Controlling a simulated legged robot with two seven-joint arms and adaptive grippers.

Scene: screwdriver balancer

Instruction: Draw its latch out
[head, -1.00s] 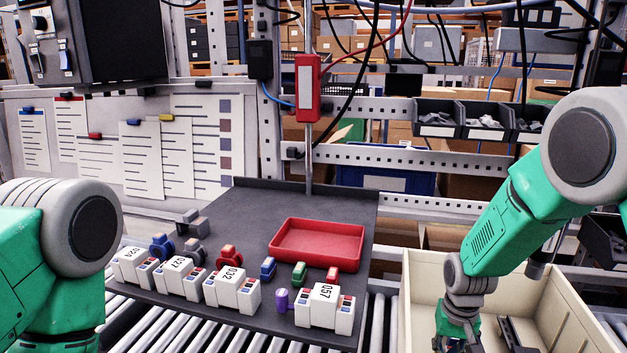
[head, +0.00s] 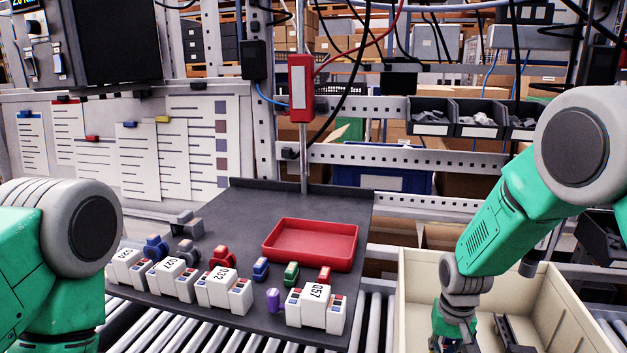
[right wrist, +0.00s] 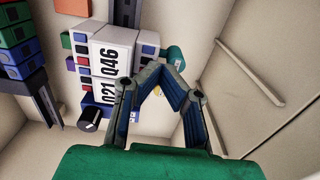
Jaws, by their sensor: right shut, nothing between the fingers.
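In the right wrist view, white modules (right wrist: 113,45) labelled 046 and 021 stand on a dark rail in the bin, with small red and blue parts along their sides. A blue part with a black knob (right wrist: 90,118) sits at the 021 end, and a teal rounded part (right wrist: 175,54) sticks out beside 046. I cannot tell which part is the latch. My right gripper (right wrist: 158,70) is shut and empty, its tips close to the teal part; contact is unclear. In the head view only its upper part shows, over the bin. My left gripper is out of view.
The cream bin (head: 413,290) has high walls close around my right gripper. A dark panel (head: 255,205) over rollers carries several white modules (head: 318,307), coloured knobs and a red tray (head: 310,245). A red hanging tool (head: 301,88) is above it.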

